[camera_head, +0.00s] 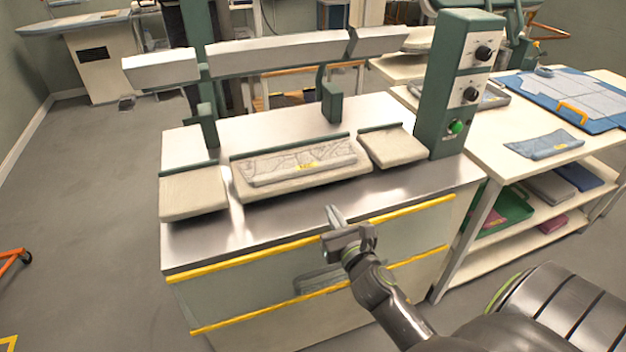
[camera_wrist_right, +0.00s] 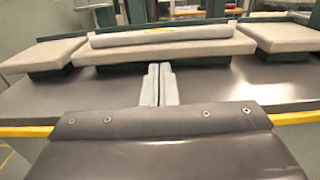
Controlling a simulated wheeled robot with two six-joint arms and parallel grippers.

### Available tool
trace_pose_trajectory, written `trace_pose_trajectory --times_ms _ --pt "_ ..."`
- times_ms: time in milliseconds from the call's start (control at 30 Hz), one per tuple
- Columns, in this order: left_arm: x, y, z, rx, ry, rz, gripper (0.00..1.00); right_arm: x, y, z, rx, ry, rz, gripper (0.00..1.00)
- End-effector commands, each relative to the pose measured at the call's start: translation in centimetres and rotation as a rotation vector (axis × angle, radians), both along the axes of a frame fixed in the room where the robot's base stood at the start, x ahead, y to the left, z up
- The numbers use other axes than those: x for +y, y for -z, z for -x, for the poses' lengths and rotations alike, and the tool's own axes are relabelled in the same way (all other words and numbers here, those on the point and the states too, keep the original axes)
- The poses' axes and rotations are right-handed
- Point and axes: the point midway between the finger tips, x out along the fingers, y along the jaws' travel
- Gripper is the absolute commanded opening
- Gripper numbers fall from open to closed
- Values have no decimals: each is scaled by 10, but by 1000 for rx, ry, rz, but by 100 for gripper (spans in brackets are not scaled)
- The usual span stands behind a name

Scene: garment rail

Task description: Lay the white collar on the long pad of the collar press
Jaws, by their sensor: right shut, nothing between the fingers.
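In the right wrist view the collar (camera_wrist_right: 160,36) is a pale strip on the long pad (camera_wrist_right: 215,47). My right gripper (camera_head: 334,214) is shut and empty, over the steel front of the press, in front of the pad and apart from the collar. Its closed fingertips (camera_wrist_right: 159,70) point toward the pad in the wrist view. My left gripper is not in view.
Short pads flank the long pad at left (camera_head: 193,192) and right (camera_head: 391,146). Pressing heads (camera_head: 278,52) hang raised above and behind. A green control box (camera_head: 462,90) stands at the right. A side table (camera_head: 545,120) holds blue cloth pieces. The steel front is clear.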

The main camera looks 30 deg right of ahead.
Motion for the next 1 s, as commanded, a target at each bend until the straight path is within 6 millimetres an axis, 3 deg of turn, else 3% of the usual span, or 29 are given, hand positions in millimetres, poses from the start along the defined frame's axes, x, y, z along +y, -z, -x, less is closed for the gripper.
trace_pose_trajectory --times_ms 167,600,800,1000 --pt "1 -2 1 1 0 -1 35 -6 -1 -23 0 0 -1 0" --pt "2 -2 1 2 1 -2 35 -26 0 -107 1 2 -4 0" --pt "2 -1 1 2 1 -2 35 -31 0 -127 1 1 -4 0" --pt "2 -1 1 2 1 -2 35 -32 1 -132 2 1 -6 0"
